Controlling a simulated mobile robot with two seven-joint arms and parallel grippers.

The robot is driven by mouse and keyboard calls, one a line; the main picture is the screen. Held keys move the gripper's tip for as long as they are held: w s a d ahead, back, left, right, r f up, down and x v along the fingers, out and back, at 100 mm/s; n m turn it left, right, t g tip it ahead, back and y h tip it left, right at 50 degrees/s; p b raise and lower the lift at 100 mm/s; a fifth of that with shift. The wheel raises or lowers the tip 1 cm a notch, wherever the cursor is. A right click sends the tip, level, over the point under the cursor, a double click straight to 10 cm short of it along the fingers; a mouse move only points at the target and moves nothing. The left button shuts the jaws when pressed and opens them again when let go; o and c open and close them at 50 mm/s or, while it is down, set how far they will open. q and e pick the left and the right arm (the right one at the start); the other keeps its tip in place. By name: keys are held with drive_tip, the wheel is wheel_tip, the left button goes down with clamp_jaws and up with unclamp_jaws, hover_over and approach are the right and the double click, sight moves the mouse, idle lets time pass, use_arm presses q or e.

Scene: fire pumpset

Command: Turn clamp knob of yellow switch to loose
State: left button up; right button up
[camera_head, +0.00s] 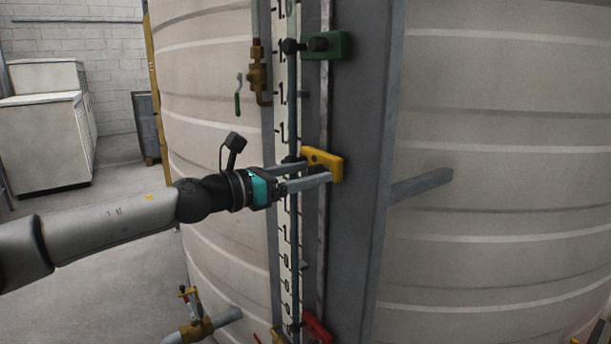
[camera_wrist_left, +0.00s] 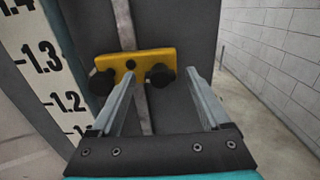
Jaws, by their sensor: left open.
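The yellow switch (camera_head: 335,168) is mounted on the grey upright beside the level scale. In the left wrist view it is a yellow plate (camera_wrist_left: 138,63) with a small dark hole and two black knobs. One knob (camera_wrist_left: 101,82) is at its left end, outside my fingers. The other knob (camera_wrist_left: 161,75) is at its right end. My left gripper (camera_head: 318,171) is open, with its fingers pointing at the switch. In the left wrist view the fingers (camera_wrist_left: 160,76) lie on either side of the right-hand knob. I cannot tell whether they touch it. My right gripper is not in view.
A green switch (camera_head: 338,45) sits higher on the upright and a red one (camera_head: 318,328) lower. A brass valve (camera_head: 257,75) with a green handle is left of the scale (camera_head: 281,110). The large tank (camera_head: 490,120) stands behind. Floor at left is open.

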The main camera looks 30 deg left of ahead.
use_arm(q)
clamp_jaws()
idle(0.7)
